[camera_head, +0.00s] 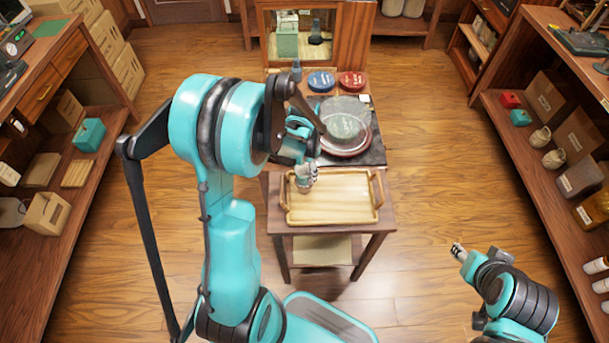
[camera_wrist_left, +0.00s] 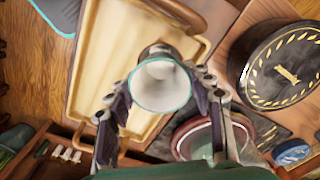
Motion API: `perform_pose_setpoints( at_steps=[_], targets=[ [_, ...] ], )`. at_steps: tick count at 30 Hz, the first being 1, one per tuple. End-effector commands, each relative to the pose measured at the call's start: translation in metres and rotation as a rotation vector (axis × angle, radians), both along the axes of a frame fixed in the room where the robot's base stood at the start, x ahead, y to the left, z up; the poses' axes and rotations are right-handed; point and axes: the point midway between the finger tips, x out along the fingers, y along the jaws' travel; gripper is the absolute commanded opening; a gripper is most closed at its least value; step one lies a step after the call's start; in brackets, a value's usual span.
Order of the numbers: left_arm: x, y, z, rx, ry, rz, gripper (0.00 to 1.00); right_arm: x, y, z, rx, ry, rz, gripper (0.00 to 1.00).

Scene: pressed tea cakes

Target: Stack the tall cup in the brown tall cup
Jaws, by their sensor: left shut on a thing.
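My left gripper (camera_head: 305,171) is shut on a tall cup, over the back left corner of the wooden tray. In the left wrist view, the tall cup (camera_wrist_left: 161,86) has a white inside and a teal rim, and its mouth faces the camera between the two fingers (camera_wrist_left: 165,98). A brown and grey band (camera_wrist_left: 158,50) shows just beyond its rim; I cannot tell whether it is this cup's side or the brown tall cup. The fingers hide most of the cup in the head view. My right gripper (camera_head: 458,250) hangs over the floor, too small to judge.
The wooden tray (camera_head: 330,221) with raised handles sits on a small table and has bare room on its right. Behind it are a glass-covered round tea cake (camera_head: 344,118), a blue disc (camera_head: 321,81) and a red disc (camera_head: 352,81). Shelves line both sides.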

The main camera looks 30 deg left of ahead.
Motion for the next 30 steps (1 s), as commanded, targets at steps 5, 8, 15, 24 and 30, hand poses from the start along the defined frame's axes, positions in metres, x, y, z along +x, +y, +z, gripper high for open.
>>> perform_pose_setpoints(
  at_steps=[5, 8, 15, 24, 30],
  targets=[
    [0.000, 0.000, -0.019, 0.000, 0.000, 0.000, 0.20, 0.000, 0.000, -0.009, 0.000, 0.000, 0.000, 0.40],
    [0.000, 0.000, -0.018, 0.000, 0.000, 0.000, 0.20, 0.000, 0.000, -0.007, 0.000, 0.000, 0.000, 0.40],
    [0.000, 0.000, -0.023, 0.000, 0.000, 0.000, 0.20, 0.000, 0.000, -0.013, 0.000, 0.000, 0.000, 0.40],
    [0.000, 0.000, -0.030, 0.000, 0.000, 0.000, 0.21, 0.000, 0.000, -0.021, 0.000, 0.000, 0.000, 0.40],
    [0.000, -0.001, -0.030, -0.001, 0.001, 0.000, 0.73, 0.000, 0.000, -0.020, 0.000, 0.000, 0.000, 0.40]
  ],
)
